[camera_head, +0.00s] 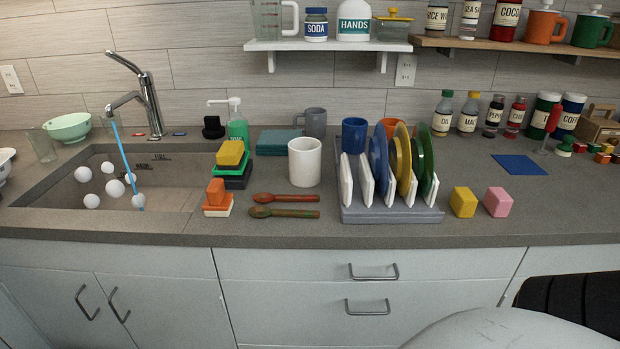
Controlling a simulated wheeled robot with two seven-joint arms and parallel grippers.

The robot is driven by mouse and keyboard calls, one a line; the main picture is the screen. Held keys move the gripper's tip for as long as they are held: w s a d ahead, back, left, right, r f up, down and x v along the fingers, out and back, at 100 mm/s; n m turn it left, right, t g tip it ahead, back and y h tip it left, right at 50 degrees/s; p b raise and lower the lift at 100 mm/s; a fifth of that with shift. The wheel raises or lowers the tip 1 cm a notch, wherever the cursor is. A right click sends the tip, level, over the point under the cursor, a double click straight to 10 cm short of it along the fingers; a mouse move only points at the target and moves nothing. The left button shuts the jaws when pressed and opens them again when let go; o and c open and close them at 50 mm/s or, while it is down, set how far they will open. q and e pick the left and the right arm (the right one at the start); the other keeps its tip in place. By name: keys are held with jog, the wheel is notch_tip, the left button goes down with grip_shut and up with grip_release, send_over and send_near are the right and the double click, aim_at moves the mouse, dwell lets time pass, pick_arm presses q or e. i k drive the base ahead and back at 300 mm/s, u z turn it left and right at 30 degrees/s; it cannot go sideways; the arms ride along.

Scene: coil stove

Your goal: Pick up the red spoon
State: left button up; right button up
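A red-brown spoon (286,198) lies flat on the grey counter, its bowl to the left and its handle to the right. A greenish-brown spoon (284,212) lies just in front of it, nearly parallel. Both spoons are uncovered in the camera_head view. Neither of my grippers shows in this view.
A white mug (305,162) stands behind the spoons. A dish rack (392,214) with plates stands to their right. Stacked sponges (215,199) are to the left, beside the sink (160,204) with white balls. The counter's front edge is close to the spoons.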

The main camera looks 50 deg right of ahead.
aim_at(265, 198)
jog(key=u, duration=0.05)
jog(key=k, duration=0.1)
jog(key=z, duration=1.5)
